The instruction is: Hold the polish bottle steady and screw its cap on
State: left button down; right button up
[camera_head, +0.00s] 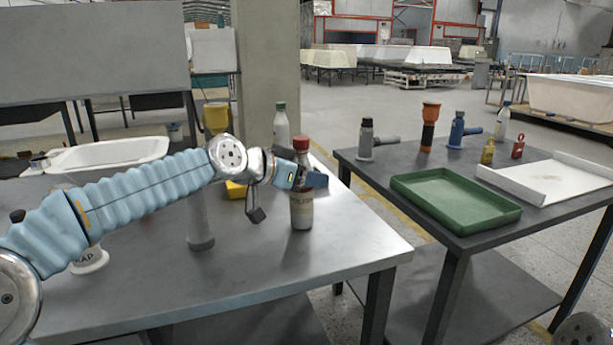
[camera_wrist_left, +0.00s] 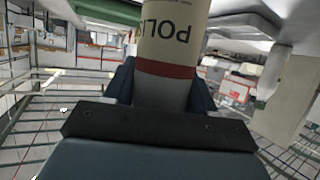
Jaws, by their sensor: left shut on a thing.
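The polish bottle (camera_head: 301,211) stands upright near the right end of the left grey table, a pale bottle with printed lettering. A red-brown cap (camera_head: 301,142) sits at its top; I cannot tell how tightly. My left gripper (camera_head: 304,181) reaches in from the left and is shut around the upper part of the bottle. In the left wrist view the bottle (camera_wrist_left: 172,45) shows upside-down "POLI" lettering and a red band, between the dark fingers. The bottle's top is outside that view. My right gripper is not in view.
A white bottle with a green cap (camera_head: 281,125) stands behind the polish bottle. A grey flared tool (camera_head: 199,220) stands to the left on the table (camera_head: 240,275). The right table holds a green tray (camera_head: 455,207), a white tray (camera_head: 555,178) and several tools. The table's front right is clear.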

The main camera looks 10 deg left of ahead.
pick_arm(q)
jog(key=shift+f, duration=0.15)
jog(key=shift+c, duration=1.8)
grip_release()
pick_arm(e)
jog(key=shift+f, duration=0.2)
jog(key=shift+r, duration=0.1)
pick_arm(q)
jog(key=b+v, duration=0.8)
jog(key=v, duration=0.4)
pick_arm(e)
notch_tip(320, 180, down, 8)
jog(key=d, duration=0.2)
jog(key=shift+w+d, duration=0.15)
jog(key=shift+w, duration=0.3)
